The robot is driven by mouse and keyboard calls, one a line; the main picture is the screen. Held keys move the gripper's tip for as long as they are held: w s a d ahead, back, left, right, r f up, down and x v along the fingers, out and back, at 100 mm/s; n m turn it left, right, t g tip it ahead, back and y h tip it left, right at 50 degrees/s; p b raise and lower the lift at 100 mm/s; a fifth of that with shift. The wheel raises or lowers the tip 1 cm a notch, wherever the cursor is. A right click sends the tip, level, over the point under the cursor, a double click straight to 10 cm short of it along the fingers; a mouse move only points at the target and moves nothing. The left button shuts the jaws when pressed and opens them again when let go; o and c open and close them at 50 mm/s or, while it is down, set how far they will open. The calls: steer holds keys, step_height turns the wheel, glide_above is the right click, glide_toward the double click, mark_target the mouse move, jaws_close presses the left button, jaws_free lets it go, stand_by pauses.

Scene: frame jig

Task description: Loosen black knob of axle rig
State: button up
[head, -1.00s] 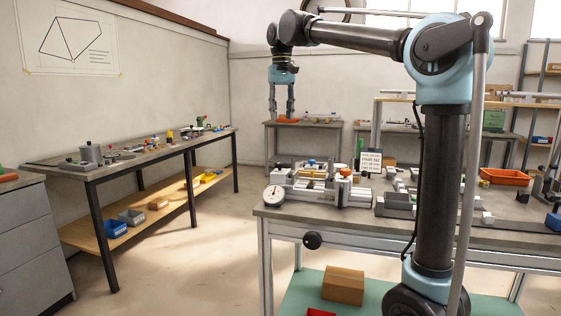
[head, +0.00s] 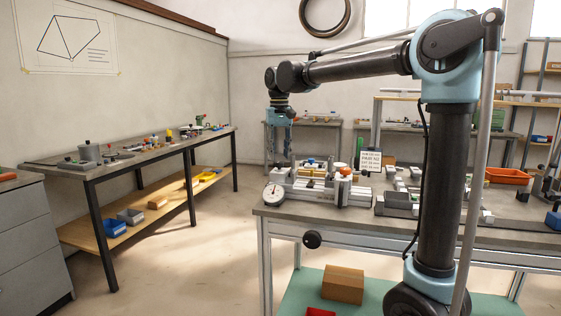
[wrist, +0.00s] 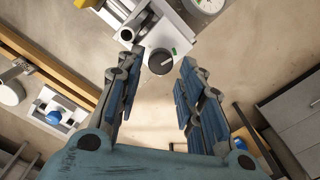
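The axle rig (head: 335,190) is a pale grey fixture on the left end of the main bench. Its black knob (wrist: 161,61) shows in the wrist view as a round knob with a light pointer line, beside a small green mark. My gripper (head: 279,163) points down over the rig's left end in the head view. In the wrist view my gripper (wrist: 162,57) is open and empty, and the knob appears between its two fingertips. I cannot tell how far below the tips it is. The knob is not clear in the head view.
A white dial gauge (head: 273,195) stands at the rig's near left corner. A small sign (head: 370,160) stands behind the rig. Other fixtures crowd the bench to the right; the floor at left is open.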

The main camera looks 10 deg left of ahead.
mark_target(279, 162)
steer(key=shift+f, duration=1.55)
steer(key=c, duration=0.8)
